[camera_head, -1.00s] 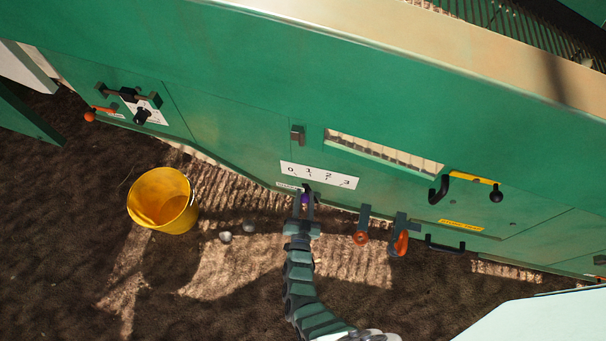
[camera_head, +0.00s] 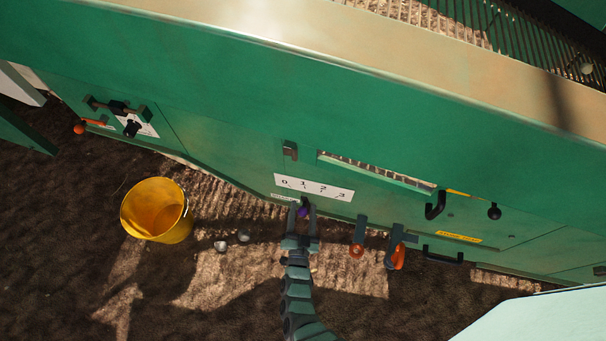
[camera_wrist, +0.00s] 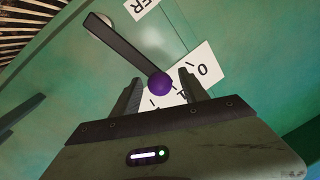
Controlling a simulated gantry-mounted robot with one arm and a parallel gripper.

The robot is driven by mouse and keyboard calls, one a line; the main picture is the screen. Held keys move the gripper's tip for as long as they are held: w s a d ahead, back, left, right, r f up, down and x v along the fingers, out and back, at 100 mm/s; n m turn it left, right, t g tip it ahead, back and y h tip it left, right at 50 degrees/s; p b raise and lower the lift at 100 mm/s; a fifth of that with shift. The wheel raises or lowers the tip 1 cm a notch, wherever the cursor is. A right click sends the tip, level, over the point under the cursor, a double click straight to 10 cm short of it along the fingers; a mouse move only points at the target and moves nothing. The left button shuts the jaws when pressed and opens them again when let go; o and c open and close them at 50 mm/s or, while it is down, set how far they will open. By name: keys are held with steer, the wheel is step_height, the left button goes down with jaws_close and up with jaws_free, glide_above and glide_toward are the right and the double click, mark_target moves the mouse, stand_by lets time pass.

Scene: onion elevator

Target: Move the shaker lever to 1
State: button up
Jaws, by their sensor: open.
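The shaker lever is a dark bar with a purple knob (camera_head: 303,212) at its end, low on the green machine's side. In the wrist view the bar (camera_wrist: 122,46) runs from upper left to the purple knob (camera_wrist: 159,84). A white scale plate (camera_head: 330,191) marked 0, 1, 2, 3 sits just above the knob in the head view; its 0 and 1 also show in the wrist view (camera_wrist: 205,58). My gripper (camera_wrist: 160,75) is open, with one finger on each side of the knob. I cannot tell whether either finger touches it, nor the exact number it points at.
Two orange-ended levers (camera_head: 357,251) (camera_head: 398,259) hang close to the right of my gripper. A yellow bucket (camera_head: 156,210) and small round objects (camera_head: 221,246) lie on the soil to the left. Black handles (camera_head: 435,206) stick out further right. The machine's panel (camera_head: 230,150) closes off the far side.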

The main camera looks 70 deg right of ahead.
steer(key=p+v, duration=0.2)
steer(key=v, duration=0.8)
steer(key=shift+a, duration=0.4)
steer(key=shift+s, duration=0.1)
